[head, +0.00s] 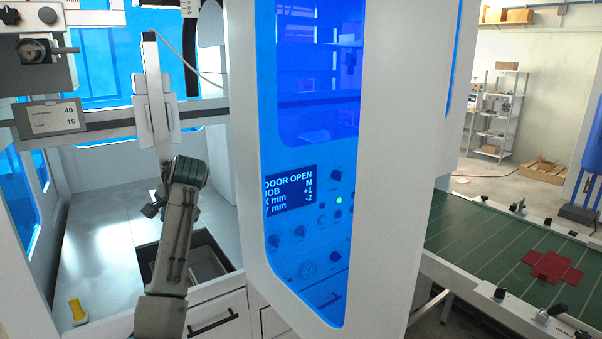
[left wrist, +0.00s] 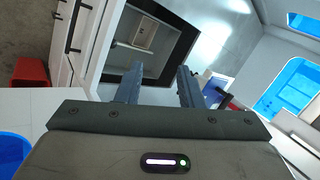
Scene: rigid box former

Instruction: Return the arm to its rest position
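My left arm (head: 172,240) rises from the bottom of the head view inside the machine's open bay, in front of the square deck opening (head: 222,262). Its fingers are not clearly seen there. In the left wrist view my left gripper (left wrist: 160,76) has its two dark fingers apart, with nothing between them. Beyond the fingertips lies the dark-edged deck opening (left wrist: 177,62), with a pale box-like part inside. My right gripper is in neither view.
A blue-windowed door panel (head: 388,160) stands close right of my arm. The display (head: 290,190) reads DOOR OPEN. A vertical white former post (head: 155,100) stands behind the arm. A yellow piece (head: 77,311) sits on the deck. A red cross-shaped blank (head: 553,267) lies on the green conveyor (head: 480,240).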

